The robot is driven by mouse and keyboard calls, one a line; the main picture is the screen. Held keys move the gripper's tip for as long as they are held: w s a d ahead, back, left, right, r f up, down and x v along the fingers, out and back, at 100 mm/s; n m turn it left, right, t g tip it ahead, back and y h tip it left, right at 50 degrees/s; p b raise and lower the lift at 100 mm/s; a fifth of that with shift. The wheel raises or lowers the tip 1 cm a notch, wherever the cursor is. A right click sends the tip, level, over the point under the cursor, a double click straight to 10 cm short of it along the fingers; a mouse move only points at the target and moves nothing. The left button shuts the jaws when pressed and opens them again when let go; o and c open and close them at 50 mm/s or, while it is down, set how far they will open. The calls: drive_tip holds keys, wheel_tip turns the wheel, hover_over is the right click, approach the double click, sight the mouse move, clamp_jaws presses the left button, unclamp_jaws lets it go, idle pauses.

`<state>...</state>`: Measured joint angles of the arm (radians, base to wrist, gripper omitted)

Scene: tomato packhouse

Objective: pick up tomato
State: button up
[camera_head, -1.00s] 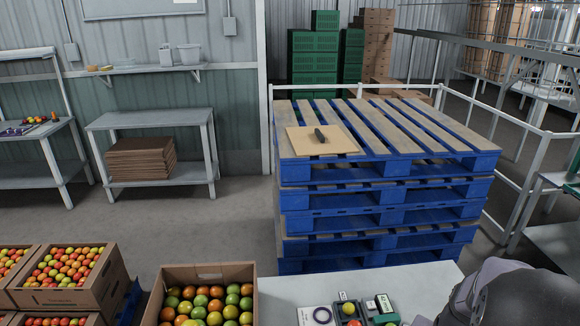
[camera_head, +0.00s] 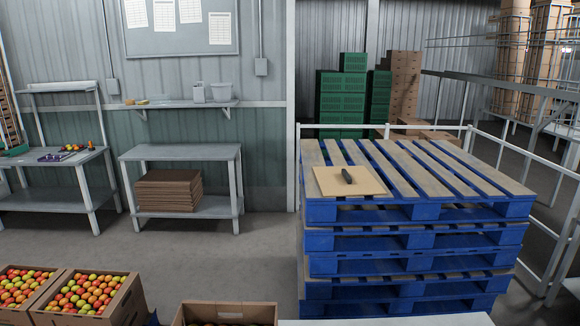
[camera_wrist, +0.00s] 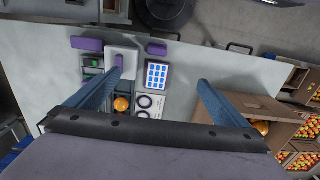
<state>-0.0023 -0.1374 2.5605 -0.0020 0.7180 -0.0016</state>
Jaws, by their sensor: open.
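In the wrist view my gripper (camera_wrist: 160,74) is open, its two blue fingers spread wide above a pale table (camera_wrist: 185,60) with nothing held between them. An orange tomato (camera_wrist: 121,104) sits in a dark tray beside the left finger. Another orange tomato (camera_wrist: 262,127) shows in a cardboard box (camera_wrist: 240,103) beyond the right finger; most of that box's inside is hidden. In the head view a box (camera_head: 230,310) at the bottom edge is cut off, its contents barely visible. My gripper is not in the head view.
On the table are a blue-buttoned pad (camera_wrist: 157,75), a white card with dark rings (camera_wrist: 150,104) and purple blocks (camera_wrist: 87,43). Crates of tomatoes (camera_head: 92,312) stand at lower left. A blue pallet stack (camera_head: 400,240) bears a board (camera_head: 348,181) with a dark object.

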drive_tip(key=shift+c, duration=0.3)
drive_tip(key=c, duration=1.5)
drive_tip(key=w+d+f+t+b, duration=0.1)
drive_tip(key=w+d+f+b, duration=0.2)
drive_tip(key=w, duration=0.3)
drive_tip(key=w+d+f+m+b, duration=0.1)
drive_tip(key=w+d+f+b, duration=0.2)
drive_tip(key=w, duration=0.2)
drive_tip(key=w+d+f+t+b, duration=0.1)
drive_tip(key=w+d+f+b, duration=0.25)
drive_tip(key=w, duration=0.25)
drive_tip(key=w+d+f+m+t+b, duration=0.1)
drive_tip(key=w+d+f+b, duration=0.25)
drive_tip(key=d, duration=0.35)
drive_tip(key=w+d+f+b, duration=0.2)
drive_tip(key=w+d+f, duration=0.25)
drive_tip(key=d, duration=0.25)
drive_tip(key=shift+h, duration=0.3)
drive_tip(key=shift+w+p+x, duration=0.2)
drive_tip(key=shift+p+x, duration=0.15)
drive_tip(key=shift+x, duration=0.75)
drive_tip(key=shift+w+p+x, duration=0.15)
drive_tip(key=shift+p+x, duration=0.15)
drive_tip(key=shift+x, duration=0.85)
drive_tip(key=shift+w+p+x, duration=0.2)
drive_tip(key=shift+p+x, duration=0.15)
drive_tip(key=shift+x, duration=0.75)
